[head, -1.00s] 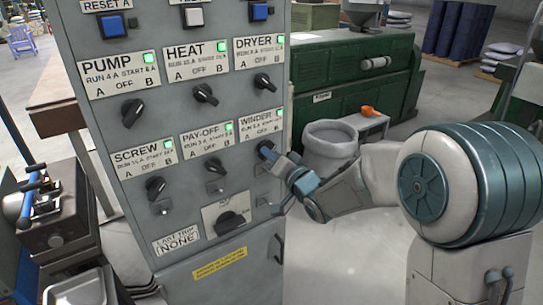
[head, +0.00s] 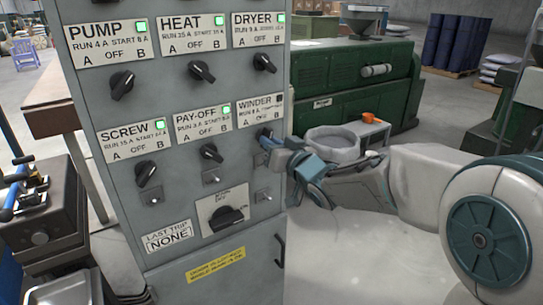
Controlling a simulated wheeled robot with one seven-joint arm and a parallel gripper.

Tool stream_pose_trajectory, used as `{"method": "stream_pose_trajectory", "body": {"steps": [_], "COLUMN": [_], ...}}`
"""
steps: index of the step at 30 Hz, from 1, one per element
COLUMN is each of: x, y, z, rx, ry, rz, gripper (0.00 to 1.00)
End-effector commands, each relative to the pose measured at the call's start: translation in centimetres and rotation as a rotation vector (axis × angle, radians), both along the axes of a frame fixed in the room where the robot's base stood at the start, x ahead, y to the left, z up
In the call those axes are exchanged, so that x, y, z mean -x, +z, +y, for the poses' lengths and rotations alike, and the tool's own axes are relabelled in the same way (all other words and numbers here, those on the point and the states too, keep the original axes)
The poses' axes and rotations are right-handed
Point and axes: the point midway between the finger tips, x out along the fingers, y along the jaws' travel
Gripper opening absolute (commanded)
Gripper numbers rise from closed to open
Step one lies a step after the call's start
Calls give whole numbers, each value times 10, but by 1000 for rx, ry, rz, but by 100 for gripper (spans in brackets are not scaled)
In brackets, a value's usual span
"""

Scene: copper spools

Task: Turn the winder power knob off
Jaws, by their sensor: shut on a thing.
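The grey control cabinet (head: 180,265) fills the left and middle of the head view. The WINDER label (head: 259,112) is on the right of its lower row, and the winder lamp (head: 280,98) is dark. The winder knob (head: 263,133) sits just below the label, mostly hidden by my gripper. My gripper (head: 268,142) reaches in from the right and is shut on the knob. The knob's exact pointer direction cannot be made out.
The pay-off knob (head: 210,152) is left of the winder knob and the dryer knob (head: 264,62) above it. A large black rotary switch (head: 226,217) sits lower. The other lamps are lit green. A grey bin (head: 332,146) stands behind my arm.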

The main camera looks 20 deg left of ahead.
Motion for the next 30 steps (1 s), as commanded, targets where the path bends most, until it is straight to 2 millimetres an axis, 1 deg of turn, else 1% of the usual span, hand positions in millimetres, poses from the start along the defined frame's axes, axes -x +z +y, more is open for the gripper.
{"method": "stream_pose_trajectory", "body": {"steps": [1,12,29,30], "x": [0,0,0,0], "y": [-4,-1,0,0], "z": [0,0,0,0], "rx": [20,136,157,157], "ry": [0,1,1,1], "rz": [-26,-159,-184,-184], "gripper": [0,0,0,19]}}
